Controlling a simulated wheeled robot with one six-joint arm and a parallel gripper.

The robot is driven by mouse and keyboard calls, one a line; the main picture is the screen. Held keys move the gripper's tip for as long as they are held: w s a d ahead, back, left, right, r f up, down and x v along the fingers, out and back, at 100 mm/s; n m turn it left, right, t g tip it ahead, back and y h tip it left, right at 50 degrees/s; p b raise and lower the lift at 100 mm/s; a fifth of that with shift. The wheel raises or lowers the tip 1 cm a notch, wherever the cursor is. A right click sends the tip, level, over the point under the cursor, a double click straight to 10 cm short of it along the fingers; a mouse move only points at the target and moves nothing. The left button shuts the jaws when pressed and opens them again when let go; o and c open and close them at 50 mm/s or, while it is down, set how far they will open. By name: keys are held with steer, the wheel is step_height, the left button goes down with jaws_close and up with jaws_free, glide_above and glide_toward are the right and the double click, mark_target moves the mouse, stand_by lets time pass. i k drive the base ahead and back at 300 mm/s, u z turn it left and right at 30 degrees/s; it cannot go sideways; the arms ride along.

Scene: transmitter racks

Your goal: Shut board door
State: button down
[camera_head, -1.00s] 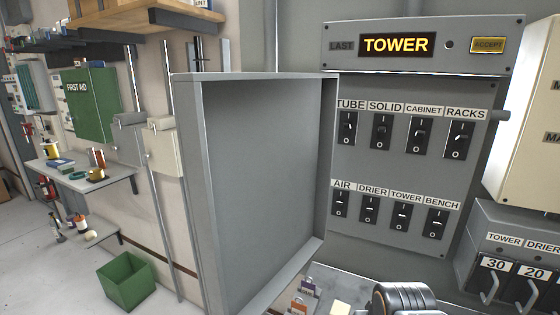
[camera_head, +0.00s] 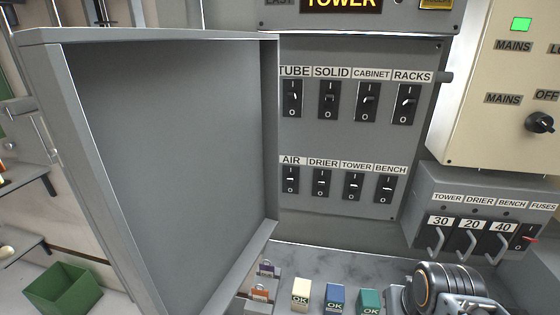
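The board door (camera_head: 170,165) is a grey, shallow, tray-like panel. It stands wide open on the left of the switch board (camera_head: 350,135), with its hollow inner face and raised rim towards me. Its right edge meets the left side of the board, and its free edge is at the far left. The board face is uncovered and shows two rows of black switches. My gripper's fingers are not in view. A dark ringed cylinder at the bottom right looks like part of my arm, below the board and apart from the door.
A grey fuse box (camera_head: 480,215) with hooked handles juts out at the right, below a cream mains cabinet (camera_head: 500,90). Small cream, blue and green OK blocks (camera_head: 335,298) stand on the grey shelf. A green bin (camera_head: 62,288) is on the floor at left.

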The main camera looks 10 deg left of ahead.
mark_target(167, 140)
steer(key=z, duration=1.95)
steer(key=k, duration=2.25)
steer(key=u, duration=1.4)
steer(key=i, duration=0.5)
steer(key=u, duration=0.05)
steer(key=k, duration=1.25)
steer(key=u, duration=0.9)
steer(key=i, duration=1.35)
steer(key=u, duration=0.25)
